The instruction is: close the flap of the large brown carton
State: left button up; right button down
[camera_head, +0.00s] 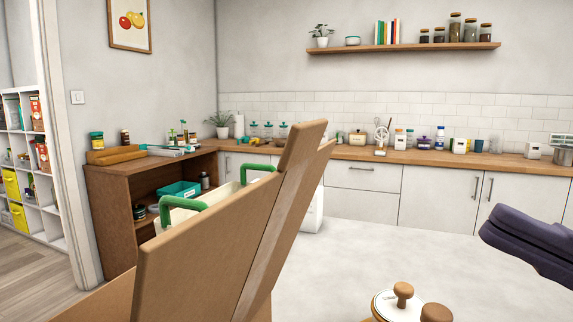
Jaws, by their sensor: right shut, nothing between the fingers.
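The large brown carton shows close up at the bottom left, with only a strip of its body (98,306) in view. Its near flap (215,245) stands up and slopes from lower left to upper right. A second brown panel (285,225) stands just behind it. The flap hides most of the carton's opening. My right gripper (490,232), dark purple, reaches in from the right edge. It is shut and empty, well apart from the flap with a wide gap between them. My left gripper is out of view.
A white lidded pot with a wooden knob (402,297) stands at the bottom centre, beside another wooden knob (436,312). Behind the carton are a cream bin with green handles (183,205) and a brown shelf unit (110,205).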

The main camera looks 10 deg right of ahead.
jog(key=p, duration=0.4)
send_near(311, 139)
jog(key=x, duration=0.5)
jog(key=shift+w+r, duration=0.1)
jog(key=shift+r, duration=0.1)
jog(key=shift+w+a, duration=0.45)
jog(key=shift+a, duration=0.25)
jog(key=shift+r, duration=0.1)
